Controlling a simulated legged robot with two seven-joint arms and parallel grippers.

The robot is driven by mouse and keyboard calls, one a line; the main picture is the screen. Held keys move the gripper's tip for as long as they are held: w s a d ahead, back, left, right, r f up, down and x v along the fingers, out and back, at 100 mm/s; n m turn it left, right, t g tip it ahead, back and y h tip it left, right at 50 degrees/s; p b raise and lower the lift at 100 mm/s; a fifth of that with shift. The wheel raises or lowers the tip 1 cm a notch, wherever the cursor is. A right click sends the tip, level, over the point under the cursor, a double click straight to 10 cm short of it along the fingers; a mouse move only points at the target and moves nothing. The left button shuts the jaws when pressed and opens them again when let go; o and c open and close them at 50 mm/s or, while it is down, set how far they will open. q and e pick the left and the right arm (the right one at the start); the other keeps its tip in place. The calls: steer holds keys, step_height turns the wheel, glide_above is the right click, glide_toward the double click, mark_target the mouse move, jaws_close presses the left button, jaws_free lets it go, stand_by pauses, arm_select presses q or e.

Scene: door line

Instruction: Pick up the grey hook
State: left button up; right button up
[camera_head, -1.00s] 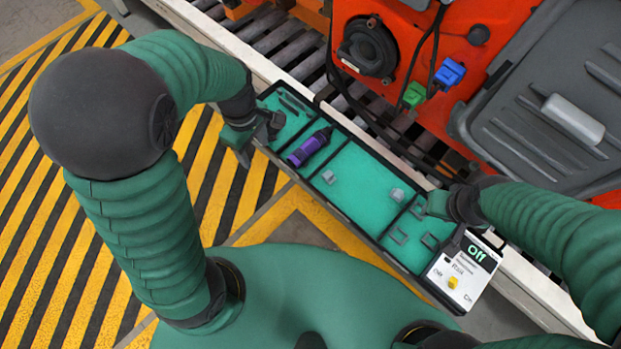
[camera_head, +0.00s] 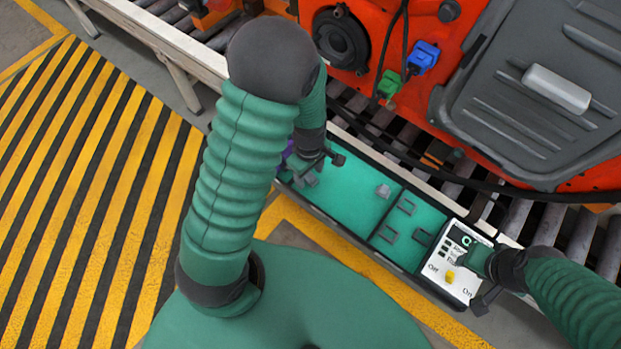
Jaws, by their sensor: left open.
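I cannot tell which piece is the grey hook. My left gripper (camera_head: 323,170) is open and points down over the left part of the middle compartment. My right gripper (camera_head: 479,284) is over the Off/On panel; its jaws are unclear.
The white panel (camera_head: 451,265) with a yellow knob (camera_head: 450,276) sits at the tray's right end. A purple bottle (camera_head: 287,155) is mostly hidden behind my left arm. A roller conveyor (camera_head: 515,220) and an orange machine with a grey cover (camera_head: 535,90) stand behind the tray.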

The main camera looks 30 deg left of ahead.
arm_select(q)
steer(key=shift+d+r, duration=0.15)
steer(key=shift+d, duration=0.05)
steer(key=shift+c, duration=1.7)
steer(key=shift+a, duration=0.15)
jaws_close()
